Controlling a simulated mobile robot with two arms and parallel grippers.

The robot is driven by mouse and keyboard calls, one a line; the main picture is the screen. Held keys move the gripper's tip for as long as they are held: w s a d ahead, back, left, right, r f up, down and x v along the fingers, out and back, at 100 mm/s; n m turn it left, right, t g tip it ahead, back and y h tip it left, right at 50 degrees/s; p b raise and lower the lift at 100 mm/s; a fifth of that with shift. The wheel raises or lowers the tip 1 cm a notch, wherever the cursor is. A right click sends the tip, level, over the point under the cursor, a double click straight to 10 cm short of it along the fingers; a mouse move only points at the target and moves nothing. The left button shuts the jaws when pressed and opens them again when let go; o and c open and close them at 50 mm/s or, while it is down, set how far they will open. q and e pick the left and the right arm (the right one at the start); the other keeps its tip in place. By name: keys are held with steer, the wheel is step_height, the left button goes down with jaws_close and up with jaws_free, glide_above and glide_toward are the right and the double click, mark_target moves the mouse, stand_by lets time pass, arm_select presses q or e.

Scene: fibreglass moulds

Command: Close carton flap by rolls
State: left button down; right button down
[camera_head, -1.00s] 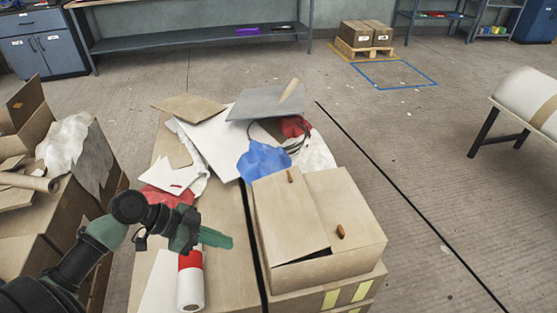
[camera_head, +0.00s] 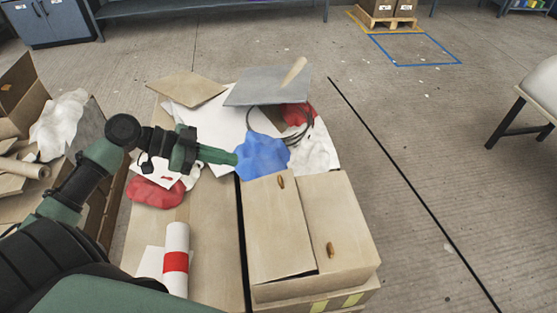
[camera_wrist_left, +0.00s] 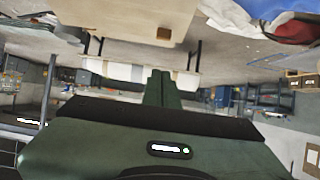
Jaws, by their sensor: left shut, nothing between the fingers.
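A cardboard carton (camera_head: 315,238) stands at the front right of the bench. Its left flap (camera_head: 275,232) lies over the top, with a dark gap under its front edge. The right flap (camera_head: 338,222) looks flat. Each flap bears a small brown piece. A white roll with a red band (camera_head: 176,260) lies left of the carton. My left gripper (camera_head: 234,157) is shut and empty, beyond the roll, by the blue bag (camera_head: 263,155). The shut fingers also show in the left wrist view (camera_wrist_left: 160,88). My right gripper is not in view.
A grey sheet (camera_head: 265,92), papers and a red bag (camera_head: 155,192) clutter the bench's back and left side. The floor (camera_head: 420,150) at right is mostly clear.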

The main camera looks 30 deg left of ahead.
arm_select(q)
steer(key=x, duration=0.4)
steer(key=f+p+x, duration=0.1)
steer(key=x, duration=0.7)
steer(key=shift+s+a+f+p, duration=0.2)
steer(key=shift+a+f+p, duration=0.1)
steer(key=shift+a, duration=0.05)
steer(key=shift+w+d+f, duration=0.1)
steer(key=shift+w+f, duration=0.05)
steer(key=shift+f, duration=0.55)
